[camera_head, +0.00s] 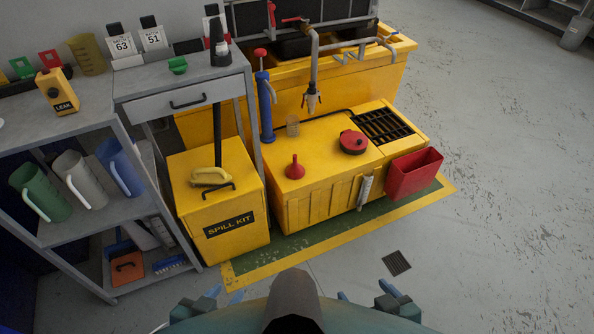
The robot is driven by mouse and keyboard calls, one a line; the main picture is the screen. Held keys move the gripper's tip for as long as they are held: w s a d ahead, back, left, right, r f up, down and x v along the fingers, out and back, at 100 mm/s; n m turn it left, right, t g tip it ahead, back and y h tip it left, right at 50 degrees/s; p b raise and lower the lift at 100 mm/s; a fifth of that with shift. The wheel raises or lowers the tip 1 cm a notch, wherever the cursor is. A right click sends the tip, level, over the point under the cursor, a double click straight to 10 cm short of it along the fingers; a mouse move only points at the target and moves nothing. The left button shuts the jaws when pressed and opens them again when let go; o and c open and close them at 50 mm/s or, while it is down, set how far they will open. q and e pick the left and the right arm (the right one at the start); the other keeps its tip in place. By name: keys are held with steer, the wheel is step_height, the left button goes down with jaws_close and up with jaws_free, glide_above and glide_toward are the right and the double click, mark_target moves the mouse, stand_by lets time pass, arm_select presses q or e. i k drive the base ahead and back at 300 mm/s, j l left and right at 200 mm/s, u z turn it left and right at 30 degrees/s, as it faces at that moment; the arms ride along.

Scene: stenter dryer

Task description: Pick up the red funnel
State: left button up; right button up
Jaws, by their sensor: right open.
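A small red funnel (295,168) stands on the yellow cabinet top, wide end down and narrow spout up, near the front left of that top. My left gripper (225,294) is low in the view, left of centre, in front of the spill kit; its blue fingertips show, but its opening is not clear. My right gripper (367,293) is low in the view, right of centre, open and empty. Both are well apart from the funnel, toward the bottom of the picture.
Grey floor (500,230) is clear at right.

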mark_target(295, 171)
steer(key=i+l+u, duration=0.5)
steer(key=i+j+u, duration=0.1)
steer(key=i+j, duration=0.2)
steer(key=i, duration=0.2)
steer(key=i+j, duration=0.2)
steer(key=i, duration=0.3)
steer(key=j+u, duration=0.05)
